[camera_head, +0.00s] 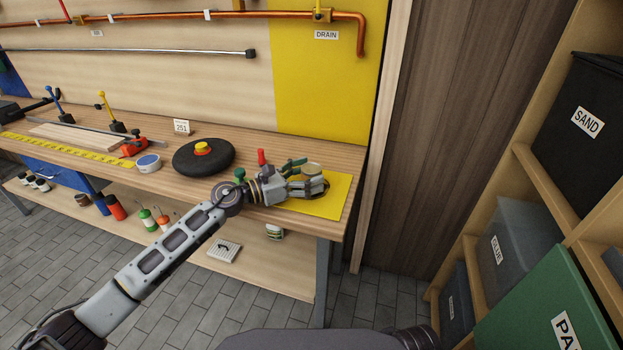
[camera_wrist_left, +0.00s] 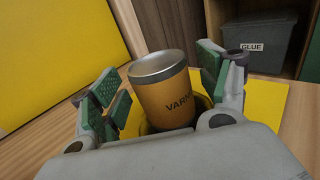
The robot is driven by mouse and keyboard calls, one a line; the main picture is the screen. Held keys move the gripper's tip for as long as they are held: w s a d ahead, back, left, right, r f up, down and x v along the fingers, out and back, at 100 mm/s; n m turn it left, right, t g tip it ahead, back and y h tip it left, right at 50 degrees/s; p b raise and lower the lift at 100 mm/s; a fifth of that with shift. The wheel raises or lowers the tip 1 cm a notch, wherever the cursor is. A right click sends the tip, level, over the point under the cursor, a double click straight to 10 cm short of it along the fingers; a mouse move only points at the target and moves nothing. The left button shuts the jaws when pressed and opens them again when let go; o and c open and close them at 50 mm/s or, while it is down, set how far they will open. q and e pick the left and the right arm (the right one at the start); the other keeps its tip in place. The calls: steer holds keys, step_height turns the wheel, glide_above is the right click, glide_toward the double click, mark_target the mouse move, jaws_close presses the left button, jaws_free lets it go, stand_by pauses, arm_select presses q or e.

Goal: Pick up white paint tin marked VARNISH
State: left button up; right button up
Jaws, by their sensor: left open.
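The tin lettered "VARN", the rest hidden, looks orange-yellow with a bare metal rim in the left wrist view (camera_wrist_left: 165,98), not white. It stands upright, its lower part hidden behind my gripper. Its pale top shows in the head view (camera_head: 312,168) near the right end of the bench. My left gripper (camera_head: 306,182) is open, with one green-padded finger on each side of the tin. In the left wrist view a gap shows by the left finger; I cannot tell whether the right finger touches. My right gripper is not in view.
A yellow mat (camera_head: 327,208) lies under the gripper. A red-topped item (camera_head: 261,157) stands just left of the hand, and a black disc (camera_head: 203,158) lies further left. A yellow panel (camera_head: 325,95) rises behind. Shelves with bins (camera_head: 578,120) stand at right.

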arm_select(q)
steer(key=shift+w+d, duration=0.25)
steer(key=shift+d, duration=0.3)
steer(key=c, duration=1.3)
